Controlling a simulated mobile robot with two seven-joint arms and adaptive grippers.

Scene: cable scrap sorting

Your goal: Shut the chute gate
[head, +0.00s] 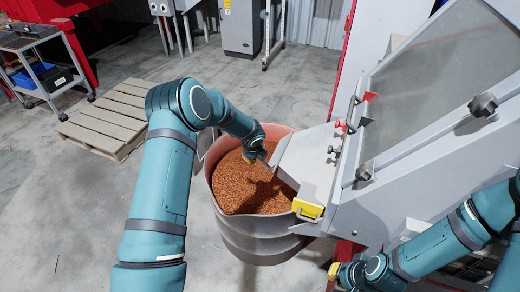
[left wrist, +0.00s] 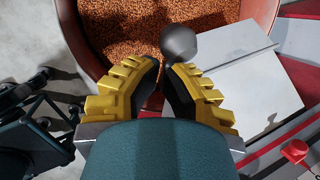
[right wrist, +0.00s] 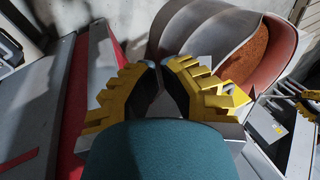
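The grey chute (head: 310,160) slopes down over the rim of a round drum (head: 229,222) in the head view; I cannot clearly make out the gate's position. In the left wrist view a dark ball knob (left wrist: 179,42) stands by the pale chute plate (left wrist: 245,90). My left gripper (head: 256,158) is over the drum at the chute's left edge. Its fingertips (left wrist: 162,66) are close together just short of the knob, with nothing clearly between them. My right gripper (head: 334,270) is low, below the chute; its fingertips (right wrist: 159,66) look closed and empty.
Copper-coloured granules (head: 245,188) fill the drum. A yellow block (head: 307,209) sits at the chute's lower corner. The grey machine with a clear sloping panel (head: 430,75) fills the right side.

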